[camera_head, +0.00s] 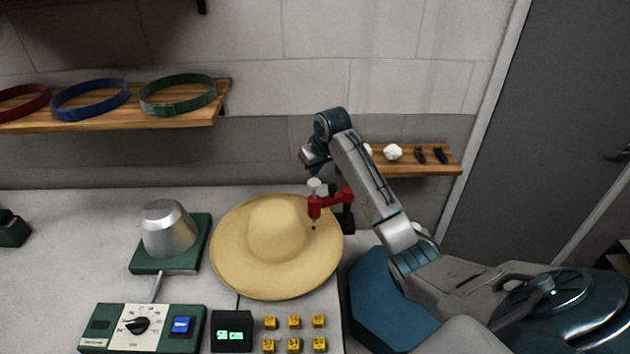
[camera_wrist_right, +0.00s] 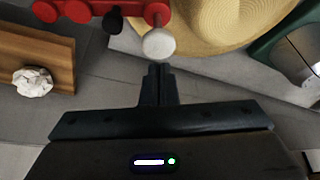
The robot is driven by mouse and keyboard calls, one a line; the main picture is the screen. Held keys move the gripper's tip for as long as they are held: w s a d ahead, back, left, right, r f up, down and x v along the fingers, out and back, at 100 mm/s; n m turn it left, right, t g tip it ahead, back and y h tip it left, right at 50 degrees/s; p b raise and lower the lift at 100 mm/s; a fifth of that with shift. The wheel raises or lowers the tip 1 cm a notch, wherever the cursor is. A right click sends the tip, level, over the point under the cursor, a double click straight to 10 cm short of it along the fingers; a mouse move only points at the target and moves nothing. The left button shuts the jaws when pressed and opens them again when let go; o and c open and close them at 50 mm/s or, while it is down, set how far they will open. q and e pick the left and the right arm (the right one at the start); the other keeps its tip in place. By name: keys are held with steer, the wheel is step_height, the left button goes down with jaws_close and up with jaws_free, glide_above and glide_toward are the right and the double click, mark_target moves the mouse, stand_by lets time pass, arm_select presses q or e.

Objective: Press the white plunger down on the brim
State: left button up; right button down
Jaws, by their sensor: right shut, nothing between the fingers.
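The straw hat (camera_head: 275,240) lies on the table with its wide brim flat; it also shows in the right wrist view (camera_wrist_right: 215,22). A red press (camera_head: 322,203) reaches over the right side of the brim. Its white plunger (camera_head: 314,186) stands up on top; in the right wrist view the round plunger head (camera_wrist_right: 159,43) shows close past the fingertips. My right gripper (camera_head: 312,168) is shut and empty just above the plunger (camera_wrist_right: 160,68). I cannot tell whether the fingertips touch it. My left gripper is not in view.
A metal hat block (camera_head: 168,230) on a green base stands left of the hat. A control box (camera_head: 142,328), a display (camera_head: 231,331) and several yellow tags lie in front. A shelf with bands (camera_head: 110,118) and a small shelf (camera_head: 435,165) hang on the wall.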

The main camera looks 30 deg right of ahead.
steer(key=shift+r, duration=2.75)
steer(key=shift+f, duration=0.1)
